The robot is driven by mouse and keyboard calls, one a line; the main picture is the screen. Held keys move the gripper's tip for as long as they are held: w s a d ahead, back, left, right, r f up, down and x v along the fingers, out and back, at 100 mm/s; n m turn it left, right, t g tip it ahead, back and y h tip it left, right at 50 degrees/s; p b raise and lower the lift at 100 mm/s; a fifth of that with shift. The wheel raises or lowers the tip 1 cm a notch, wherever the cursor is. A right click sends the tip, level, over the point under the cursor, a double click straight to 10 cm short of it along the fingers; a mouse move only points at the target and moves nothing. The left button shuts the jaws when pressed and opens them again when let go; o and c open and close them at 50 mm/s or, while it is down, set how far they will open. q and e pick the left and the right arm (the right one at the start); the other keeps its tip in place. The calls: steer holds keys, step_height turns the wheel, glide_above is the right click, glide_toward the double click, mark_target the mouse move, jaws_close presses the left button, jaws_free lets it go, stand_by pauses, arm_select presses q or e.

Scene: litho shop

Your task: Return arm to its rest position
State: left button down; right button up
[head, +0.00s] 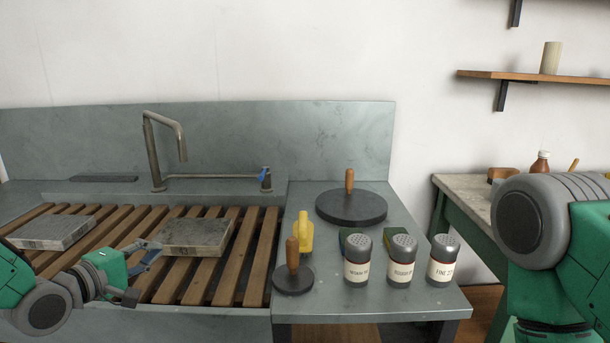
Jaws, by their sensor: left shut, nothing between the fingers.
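My left gripper (147,258) comes in from the lower left, above the wooden slats of the sink. Its fingers are together with nothing between them. It is close to the front of a grey stone slab (197,236) lying on the slats; I cannot tell whether they touch. My right arm shows only as a large green and grey link at the right edge; its gripper is out of view.
A second slab (50,232) lies on the slats (262,255) at left. The counter at right holds a large dark disc (351,207), a small disc (293,281), a yellow object (305,233) and shakers (401,262). A faucet (152,155) stands behind.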

arm_select(q)
steer(key=s+d+f+m+g, duration=0.1)
steer(key=s+f, duration=0.1)
steer(key=f, duration=0.2)
steer(key=s+d+f+m+g+y+b, duration=0.1)
steer(key=s+f, duration=0.1)
steer(key=f, duration=0.3)
steer(key=s+f+m+g, duration=0.1)
steer(key=s+f, duration=0.2)
steer(key=f, duration=0.2)
steer(key=shift+d+g+y+b, duration=0.4)
steer(key=s+f+m+g+y+b, duration=0.1)
steer(key=s+f+m+g, duration=0.2)
steer(key=s+f, duration=0.4)
steer(key=s+f+m+g+y+b, duration=0.2)
steer(key=s+f+m+g, duration=0.2)
steer(key=s, duration=1)
steer(key=s+f+m+g+y+b, duration=0.1)
steer(key=s+f+m+g, duration=0.2)
steer(key=s+f, duration=0.8)
steer(key=shift+s+a+m+y+b, duration=0.2)
steer(key=shift+m+y+b, duration=0.15)
steer(key=shift+m, duration=0.25)
steer(key=shift+w, duration=0.15)
